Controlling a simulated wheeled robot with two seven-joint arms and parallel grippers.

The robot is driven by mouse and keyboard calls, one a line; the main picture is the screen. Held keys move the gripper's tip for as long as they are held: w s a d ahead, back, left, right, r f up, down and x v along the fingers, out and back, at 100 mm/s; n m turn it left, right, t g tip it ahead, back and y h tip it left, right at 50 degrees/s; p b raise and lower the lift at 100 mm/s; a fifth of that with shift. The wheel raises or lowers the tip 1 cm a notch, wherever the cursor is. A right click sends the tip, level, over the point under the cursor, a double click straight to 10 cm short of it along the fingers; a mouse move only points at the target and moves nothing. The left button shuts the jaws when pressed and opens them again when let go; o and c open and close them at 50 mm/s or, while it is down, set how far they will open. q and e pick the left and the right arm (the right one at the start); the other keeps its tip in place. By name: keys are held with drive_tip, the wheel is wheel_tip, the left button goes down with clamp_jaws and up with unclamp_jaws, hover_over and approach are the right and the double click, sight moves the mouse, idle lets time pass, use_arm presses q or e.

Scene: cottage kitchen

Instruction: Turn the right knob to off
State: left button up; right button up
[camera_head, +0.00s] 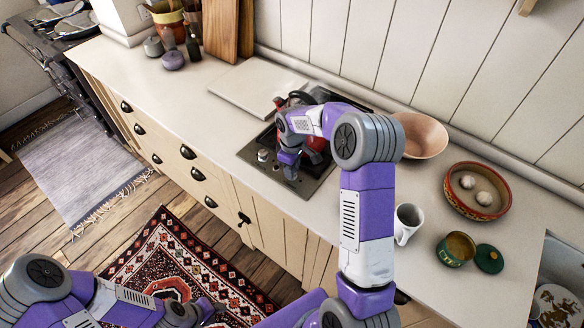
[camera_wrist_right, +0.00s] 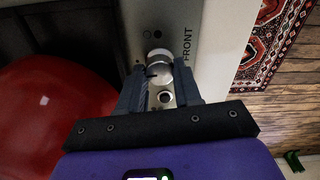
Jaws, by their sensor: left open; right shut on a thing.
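The hob (camera_head: 318,184) is a dark panel set in the counter. Its left knob (camera_head: 263,155) is pale and stands free at the front edge. My right gripper (camera_head: 289,175) points down at the front of the hob and covers the right knob in the head view. In the right wrist view, its fingers (camera_wrist_right: 160,92) are closed around the silver right knob (camera_wrist_right: 160,73), beside the word FRONT. A dark mark shows on the knob; its exact setting is unclear. My left gripper (camera_head: 205,312) is low at the bottom of the head view, away from the counter, open.
A red vessel (camera_wrist_right: 45,110) on the hob stands close beside my right gripper, partly hidden in the head view. A pale board (camera_head: 250,88) lies left of the hob. A bowl (camera_head: 422,135), a white mug (camera_head: 407,222) and a green tin (camera_head: 455,250) stand to the right.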

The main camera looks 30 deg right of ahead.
drive_tip(key=shift+m, duration=0.6)
drive_tip(key=o, duration=1)
drive_tip(key=shift+o, duration=0.2)
drive_tip(key=shift+r, duration=0.1)
wheel_tip(320, 180, up, 7)
drive_tip(key=shift+r+p, duration=0.2)
drive_tip(key=shift+p, duration=0.15)
